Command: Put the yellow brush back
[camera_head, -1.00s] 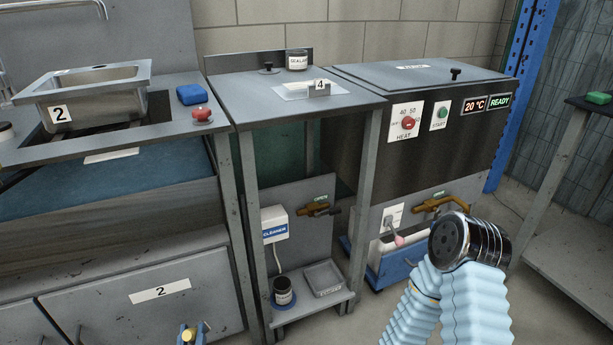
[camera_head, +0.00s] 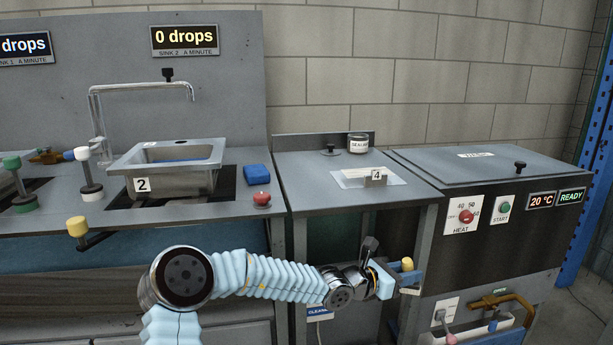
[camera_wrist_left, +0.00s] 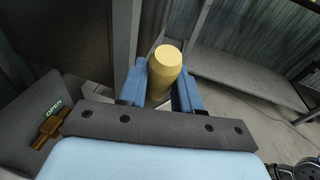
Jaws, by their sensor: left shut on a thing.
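A yellow rounded cylinder, which looks like the handle end of the yellow brush (camera_wrist_left: 167,70), stands between the two blue fingers of my left gripper (camera_wrist_left: 160,88) in the left wrist view. The fingers are shut on it. In the head view my left gripper (camera_head: 408,277) is in front of the bench marked 4, and the yellow end (camera_head: 407,264) shows between its fingers. The rest of the brush is hidden. My right gripper is not in view.
Sink 2 (camera_head: 178,180) stands at the left, with a blue sponge (camera_head: 257,174) and a red button (camera_head: 261,199) beside it. A yellow knob (camera_head: 76,227) is at the counter's front edge. The heater cabinet (camera_head: 450,168) stands at the right. The middle bench top (camera_head: 310,180) is mostly clear.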

